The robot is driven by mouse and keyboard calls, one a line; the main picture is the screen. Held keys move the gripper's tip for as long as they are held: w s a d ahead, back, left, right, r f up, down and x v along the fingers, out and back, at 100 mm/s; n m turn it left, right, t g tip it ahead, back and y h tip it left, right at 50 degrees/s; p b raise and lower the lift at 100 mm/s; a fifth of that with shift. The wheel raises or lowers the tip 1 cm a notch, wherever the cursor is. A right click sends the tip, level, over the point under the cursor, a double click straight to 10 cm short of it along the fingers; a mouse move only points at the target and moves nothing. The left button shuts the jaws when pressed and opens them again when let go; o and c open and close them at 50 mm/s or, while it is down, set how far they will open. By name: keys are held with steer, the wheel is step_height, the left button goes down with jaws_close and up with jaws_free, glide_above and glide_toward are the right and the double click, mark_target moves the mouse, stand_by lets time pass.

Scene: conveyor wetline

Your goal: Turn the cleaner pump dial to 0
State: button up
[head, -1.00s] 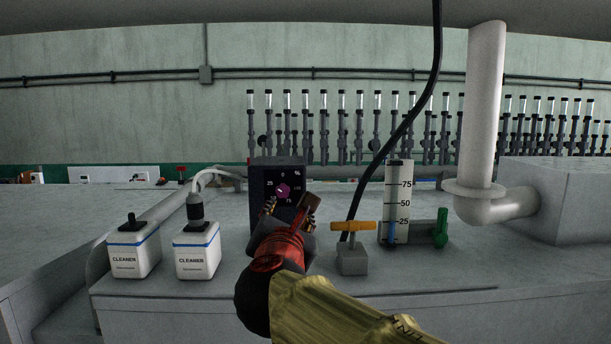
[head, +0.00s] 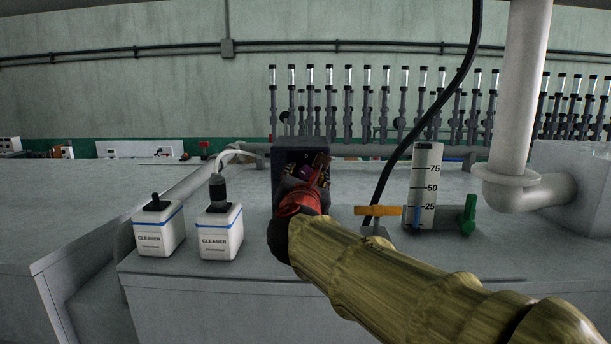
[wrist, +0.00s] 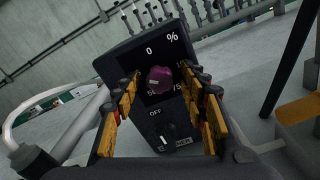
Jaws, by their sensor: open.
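The cleaner pump box (head: 300,146) is a dark upright unit on the grey counter. Its purple dial (wrist: 160,80) shows in the wrist view, with a small pale mark on its lower left side. The 0 label is above the dial, and a label reading 75 is to its right. My gripper (wrist: 161,88) is open, with one orange-yellow finger on each side of the dial; I cannot tell whether either touches it. In the head view my gripper (head: 306,178) covers most of the panel and hides most of the dial.
Below the dial is a switch (wrist: 166,142) by an OFF label. Two white cleaner bottles (head: 220,233) stand left of the pump. An orange-handled valve (head: 378,211), a level gauge (head: 424,185) and a hanging black hose (head: 432,110) are to the right.

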steer(key=shift+s, duration=0.15)
steer(key=shift+c, duration=0.7)
jaws_close()
steer(key=shift+m+b, duration=0.3)
steer(key=shift+b, duration=0.15)
steer(key=m+b, duration=0.1)
steer(key=b, duration=0.1)
steer(key=m+b, duration=0.1)
steer(key=b, duration=0.1)
steer(key=m+b, duration=0.2)
steer(key=shift+f, duration=0.25)
steer(key=m+b, duration=0.2)
steer(key=b, duration=0.1)
steer(key=shift+m, duration=0.4)
steer(key=m+b, duration=0.3)
steer(key=shift+r+b, duration=0.2)
steer(key=shift+b, duration=0.15)
steer(key=shift+m, duration=0.4)
steer(key=shift+o, duration=0.7)
jaws_free()
steer(key=shift+r, duration=0.1)
